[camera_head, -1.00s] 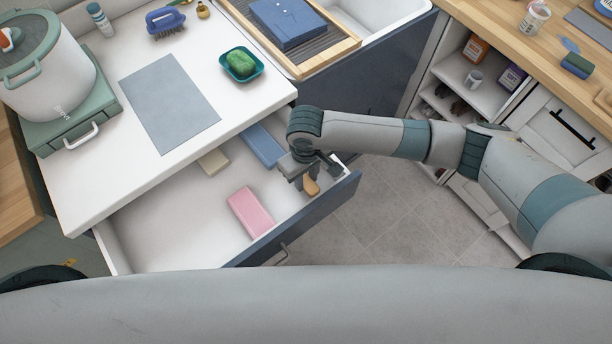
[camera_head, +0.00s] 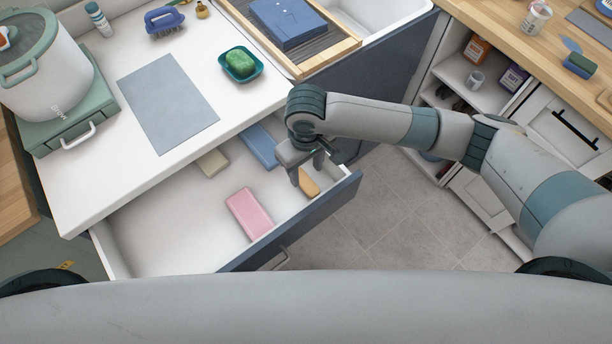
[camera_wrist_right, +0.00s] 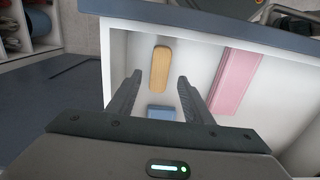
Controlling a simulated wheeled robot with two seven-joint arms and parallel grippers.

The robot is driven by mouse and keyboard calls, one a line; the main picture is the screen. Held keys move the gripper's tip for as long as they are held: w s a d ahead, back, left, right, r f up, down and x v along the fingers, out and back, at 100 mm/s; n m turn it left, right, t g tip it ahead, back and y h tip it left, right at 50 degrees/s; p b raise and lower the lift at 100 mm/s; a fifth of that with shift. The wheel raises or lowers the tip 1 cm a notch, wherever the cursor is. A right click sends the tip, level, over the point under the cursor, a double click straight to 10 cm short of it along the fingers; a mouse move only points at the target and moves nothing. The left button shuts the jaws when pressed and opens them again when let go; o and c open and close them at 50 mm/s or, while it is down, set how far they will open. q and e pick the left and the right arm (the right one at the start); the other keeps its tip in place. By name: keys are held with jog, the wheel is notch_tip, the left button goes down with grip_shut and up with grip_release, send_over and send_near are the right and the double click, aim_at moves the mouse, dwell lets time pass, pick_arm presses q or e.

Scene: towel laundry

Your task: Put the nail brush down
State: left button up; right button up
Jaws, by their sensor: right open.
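The tan nail brush (camera_head: 309,182) lies in the open white drawer (camera_head: 160,232), near its right front corner. It also shows in the right wrist view (camera_wrist_right: 160,68), lying lengthwise just beyond the fingertips. My right gripper (camera_head: 307,176) is above the drawer beside the brush. Its two fingers are spread apart in the right wrist view (camera_wrist_right: 158,88), with nothing held between them. My left gripper is not in view.
The drawer also holds a pink block (camera_head: 249,213), a blue block (camera_head: 260,147) and a beige block (camera_head: 212,163). The drawer's dark front panel (camera_head: 300,222) is close to the gripper. Above is a white counter (camera_head: 95,170) with a grey mat (camera_head: 168,105).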

aim_at(306, 182)
notch_tip(306, 182, up, 7)
jog(key=b, duration=0.1)
jog(key=shift+f, duration=0.15)
dwell(0.7)
